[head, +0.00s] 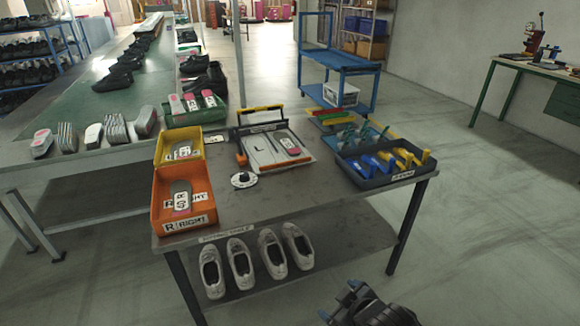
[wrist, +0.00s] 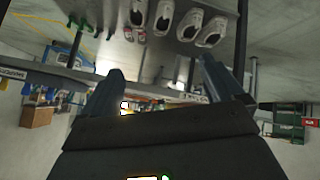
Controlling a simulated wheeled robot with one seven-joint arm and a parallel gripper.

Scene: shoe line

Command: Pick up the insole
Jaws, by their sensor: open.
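An insole with a dark top and pink heel (head: 181,196) lies in the orange bin (head: 188,222) marked RIGHT, at the table's left end. Another pale insole (head: 182,151) shows in the yellow bin (head: 160,150) behind it. Slim grey and pink insoles (head: 290,146) lie on a white board (head: 262,155) at the table's back middle. My gripper (head: 340,301) is open and empty, low in front of the table and well apart from all insoles. In the wrist view its two fingers (wrist: 160,68) are spread with nothing between them; no insole is clear there.
The table (head: 230,204) has a bare front middle with a small white disc (head: 243,180). A dark tray (head: 385,172) of blue and yellow tools stands at right. White shoes (head: 271,254) sit on the lower shelf. Open floor lies right of the table.

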